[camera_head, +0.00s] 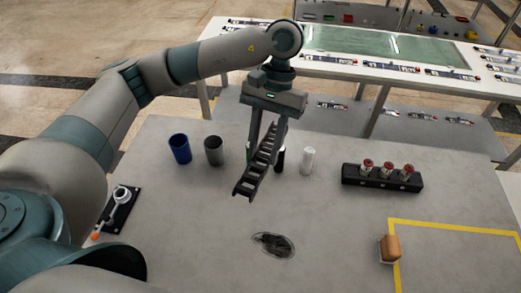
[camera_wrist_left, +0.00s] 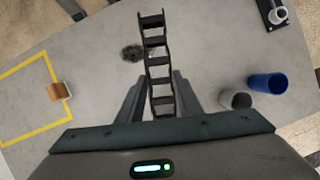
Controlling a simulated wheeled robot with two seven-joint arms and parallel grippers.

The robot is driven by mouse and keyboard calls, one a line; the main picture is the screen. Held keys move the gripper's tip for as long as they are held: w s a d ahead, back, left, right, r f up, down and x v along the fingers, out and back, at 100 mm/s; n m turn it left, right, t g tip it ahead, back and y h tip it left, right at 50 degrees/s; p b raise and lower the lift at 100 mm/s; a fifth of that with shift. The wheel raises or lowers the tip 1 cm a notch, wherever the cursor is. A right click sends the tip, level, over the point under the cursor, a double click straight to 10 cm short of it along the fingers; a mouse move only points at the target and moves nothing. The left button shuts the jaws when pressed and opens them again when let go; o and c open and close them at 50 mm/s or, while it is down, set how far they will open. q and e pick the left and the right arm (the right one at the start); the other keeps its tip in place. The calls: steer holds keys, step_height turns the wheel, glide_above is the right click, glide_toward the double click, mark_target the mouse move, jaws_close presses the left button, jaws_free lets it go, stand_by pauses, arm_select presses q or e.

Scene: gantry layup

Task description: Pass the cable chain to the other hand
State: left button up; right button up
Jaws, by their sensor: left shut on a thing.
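The black cable chain (camera_head: 258,166) is a ladder-like strip of links, held above the table and slanting down toward the front in the head view. My left gripper (camera_head: 266,146) is shut on it from above. In the left wrist view the chain (camera_wrist_left: 157,62) runs up from between the fingers of my left gripper (camera_wrist_left: 160,108). The part of the chain between the fingers is partly hidden. My right gripper is not in either view.
The grey table (camera_head: 330,230) holds a blue cup (camera_head: 180,148), a grey cup (camera_head: 214,151), a white cylinder (camera_head: 308,161) and a black rack (camera_head: 382,178) with red-topped pieces. A dark round patch (camera_head: 273,245) lies in front. A brown block (camera_head: 390,248) sits by yellow tape. The front middle is mostly clear.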

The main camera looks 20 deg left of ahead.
arm_select(q)
steer(key=w+d+r+n, duration=0.1)
steer(key=w+d+r, duration=0.4)
steer(key=r, duration=0.5)
steer(key=w+d+r+n+h, duration=0.1)
steer(key=w+d+r, duration=0.4)
steer(key=r, duration=0.6)
steer(key=w+d+r+n, duration=0.2)
steer(key=w+d+r, duration=0.2)
steer(key=r, duration=0.7)
steer(key=shift+w+d+r+t+h, duration=0.2)
steer(key=shift+w+d+t+h, duration=0.15)
steer(key=shift+w, duration=0.2)
